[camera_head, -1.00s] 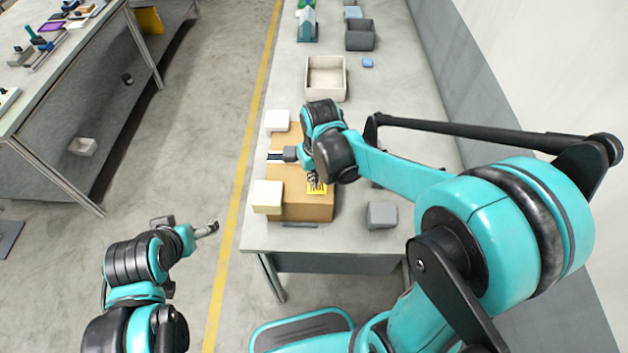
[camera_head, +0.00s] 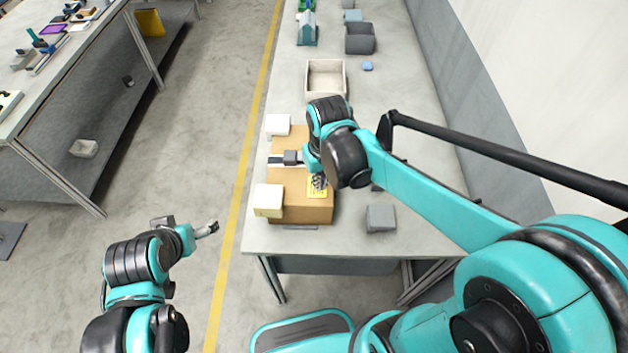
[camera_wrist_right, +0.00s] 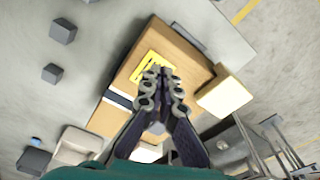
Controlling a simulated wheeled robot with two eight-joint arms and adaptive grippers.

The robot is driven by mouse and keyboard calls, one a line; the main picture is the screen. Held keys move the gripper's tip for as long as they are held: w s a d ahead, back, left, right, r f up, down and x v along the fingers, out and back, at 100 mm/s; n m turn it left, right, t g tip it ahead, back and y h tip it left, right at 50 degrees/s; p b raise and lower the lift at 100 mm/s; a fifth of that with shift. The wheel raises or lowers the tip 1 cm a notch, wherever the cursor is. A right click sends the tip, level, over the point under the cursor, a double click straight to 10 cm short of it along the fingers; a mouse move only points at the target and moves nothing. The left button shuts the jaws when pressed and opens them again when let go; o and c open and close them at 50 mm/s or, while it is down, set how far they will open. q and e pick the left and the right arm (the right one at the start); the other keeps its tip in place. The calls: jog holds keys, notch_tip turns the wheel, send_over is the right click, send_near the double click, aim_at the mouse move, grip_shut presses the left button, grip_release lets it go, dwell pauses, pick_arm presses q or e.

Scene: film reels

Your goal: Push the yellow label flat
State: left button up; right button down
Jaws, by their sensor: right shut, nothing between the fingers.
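The yellow label (camera_head: 316,190) with dark print lies on top of a brown cardboard box (camera_head: 300,210) on the table. In the right wrist view the label (camera_wrist_right: 146,62) shows beyond my fingertips, partly covered by them. My right gripper (camera_head: 319,183) is shut and empty, pointing down over the label. It also shows in the right wrist view (camera_wrist_right: 161,70), its tips at the label's edge. I cannot tell whether they touch it. My left gripper (camera_head: 209,230) hangs over the floor, left of the table, far from the box; its finger gap is too small to read.
Pale blocks (camera_head: 269,198) and (camera_head: 278,125) stand at the box's left corners. A grey block (camera_head: 380,217) stands to the right. A beige tray (camera_head: 326,95) and a grey bin (camera_head: 360,38) are further back. The table is clear right of the tray.

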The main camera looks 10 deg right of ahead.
notch_tip(320, 180, up, 8)
jog(key=shift+s, duration=0.45)
jog(key=s+d+f+m+t+b, duration=0.1)
jog(key=s+d+f+t+b, duration=0.3)
jog(key=s+f, duration=0.3)
notch_tip(320, 180, down, 2)
jog(key=shift+d+m+t+b, duration=0.15)
jog(key=shift+m+t+b, duration=0.15)
jog(key=shift+t+b, duration=0.5)
jog(key=shift+w, duration=0.1)
